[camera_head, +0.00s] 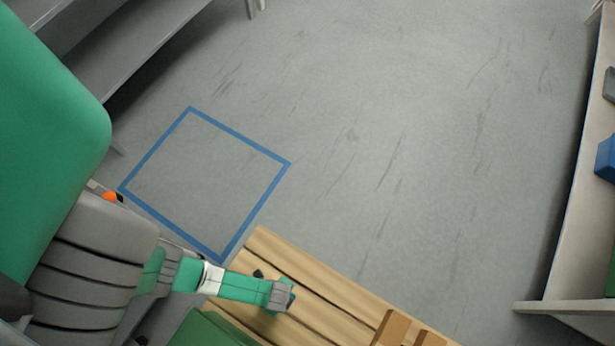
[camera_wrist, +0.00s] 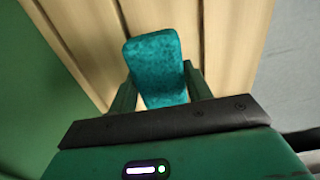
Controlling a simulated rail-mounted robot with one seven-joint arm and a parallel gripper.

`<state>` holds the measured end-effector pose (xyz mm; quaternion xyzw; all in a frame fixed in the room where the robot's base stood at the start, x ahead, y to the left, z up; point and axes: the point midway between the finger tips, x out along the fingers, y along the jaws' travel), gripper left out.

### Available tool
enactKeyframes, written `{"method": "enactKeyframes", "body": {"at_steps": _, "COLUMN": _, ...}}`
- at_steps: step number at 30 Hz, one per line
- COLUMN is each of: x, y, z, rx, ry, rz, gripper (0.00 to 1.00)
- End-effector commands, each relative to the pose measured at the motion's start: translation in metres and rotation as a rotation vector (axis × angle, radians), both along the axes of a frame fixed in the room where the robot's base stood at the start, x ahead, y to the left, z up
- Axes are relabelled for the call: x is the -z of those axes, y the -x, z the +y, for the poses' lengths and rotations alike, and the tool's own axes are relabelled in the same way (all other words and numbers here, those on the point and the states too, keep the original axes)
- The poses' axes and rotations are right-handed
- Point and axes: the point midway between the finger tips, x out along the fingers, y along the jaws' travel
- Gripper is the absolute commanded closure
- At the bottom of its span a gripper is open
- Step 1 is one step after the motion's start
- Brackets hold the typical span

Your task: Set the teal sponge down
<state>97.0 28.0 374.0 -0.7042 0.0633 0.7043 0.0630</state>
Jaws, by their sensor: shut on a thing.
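The teal sponge (camera_wrist: 156,62) is a speckled block with rounded corners, seen in the wrist view. My gripper (camera_wrist: 160,84) is shut on it, with one green finger at each side, and the sponge sticks out past the fingers. In the head view my gripper (camera_head: 281,295) is over the slatted wooden surface (camera_head: 330,301) at the bottom. The sponge cannot be made out clearly there. Pale wooden slats (camera_wrist: 225,40) lie behind the sponge in the wrist view. I cannot tell whether the sponge touches them.
A blue taped square (camera_head: 240,134) marks bare grey floor left of centre. Brown wooden pieces (camera_head: 392,328) lie at the slats' lower right. A grey shelf (camera_head: 130,50) stands upper left. A pale shelf unit (camera_head: 578,240) with a blue box (camera_head: 606,158) stands right. The middle floor is clear.

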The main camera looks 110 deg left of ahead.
Motion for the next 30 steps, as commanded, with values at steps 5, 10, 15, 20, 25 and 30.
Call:
{"method": "enactKeyframes", "body": {"at_steps": 5, "x": 0.002, "y": -0.005, "z": 0.0, "rx": 0.002, "ry": -0.001, "rz": -0.002, "gripper": 0.76}}
{"method": "enactKeyframes", "body": {"at_steps": 10, "x": 0.01, "y": -0.052, "z": 0.014, "rx": 0.0, "ry": -0.002, "rz": -0.007, "gripper": 0.76}}
{"method": "enactKeyframes", "body": {"at_steps": 15, "x": 0.016, "y": -0.104, "z": 0.029, "rx": -0.001, "ry": -0.001, "rz": -0.005, "gripper": 0.76}}
{"method": "enactKeyframes", "body": {"at_steps": 20, "x": 0.018, "y": -0.14, "z": 0.04, "rx": -0.001, "ry": -0.001, "rz": -0.002, "gripper": 0.76}}
{"method": "enactKeyframes", "body": {"at_steps": 25, "x": 0.016, "y": -0.153, "z": 0.044, "rx": 0.001, "ry": 0.0, "rz": 0.001, "gripper": 0.76}}
{"method": "enactKeyframes", "body": {"at_steps": 30, "x": 0.026, "y": -0.153, "z": 0.044, "rx": 0.001, "ry": 0.0, "rz": 0.001, "gripper": 0.76}}
